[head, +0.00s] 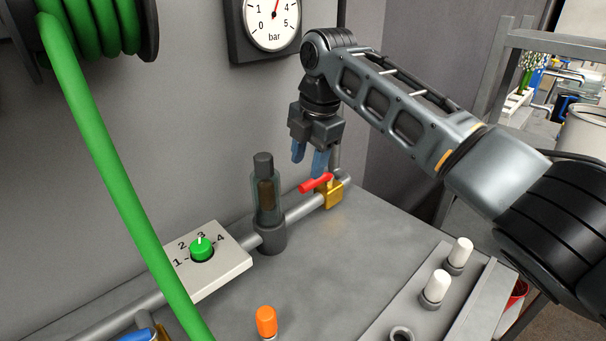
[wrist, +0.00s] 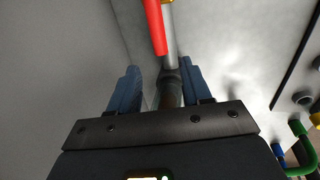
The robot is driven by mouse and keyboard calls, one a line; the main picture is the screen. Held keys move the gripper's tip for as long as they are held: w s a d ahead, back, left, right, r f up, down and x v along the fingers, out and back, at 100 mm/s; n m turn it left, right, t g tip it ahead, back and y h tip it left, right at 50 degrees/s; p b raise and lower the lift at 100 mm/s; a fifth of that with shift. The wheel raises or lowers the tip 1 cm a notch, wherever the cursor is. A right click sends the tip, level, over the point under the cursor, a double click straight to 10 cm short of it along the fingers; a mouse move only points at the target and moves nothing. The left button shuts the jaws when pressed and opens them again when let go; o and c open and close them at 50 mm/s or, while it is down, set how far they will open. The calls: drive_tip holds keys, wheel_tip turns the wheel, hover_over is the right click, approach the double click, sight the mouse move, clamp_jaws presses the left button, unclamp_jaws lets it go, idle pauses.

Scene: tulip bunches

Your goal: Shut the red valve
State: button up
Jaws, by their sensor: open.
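The red valve has a red lever (head: 316,184) on a brass body (head: 331,193) in the pipe along the back of the bench. The lever points left from the body, roughly along the pipe. In the wrist view the red lever (wrist: 155,25) lies ahead of the fingers, near the top edge, with the brass body mostly cut off. My gripper (head: 309,160) points down just above the lever, its blue fingers apart and empty. In the wrist view my gripper (wrist: 158,72) has the pipe showing between its fingers. I see no contact with the lever.
A dark upright cylinder (head: 265,205) stands in the pipe line left of the valve. A green dial (head: 202,248) sits on a pale box. A green hose (head: 118,180) crosses the left side. A gauge (head: 271,22) hangs above. An orange knob (head: 266,321) and white pegs (head: 437,286) stand in front.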

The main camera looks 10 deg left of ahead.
sight(303, 185)
drive_tip(key=shift+w+a+f+p, duration=0.1)
drive_tip(key=shift+a+f, duration=0.05)
drive_tip(key=shift+f, duration=0.85)
drive_tip(key=shift+w+a+f+p, duration=0.1)
drive_tip(key=shift+a+f, duration=0.05)
drive_tip(key=shift+f, duration=0.85)
drive_tip(key=shift+w+a+f+p, duration=0.1)
drive_tip(key=shift+a+f, duration=0.05)
drive_tip(key=shift+f, duration=0.85)
clamp_jaws()
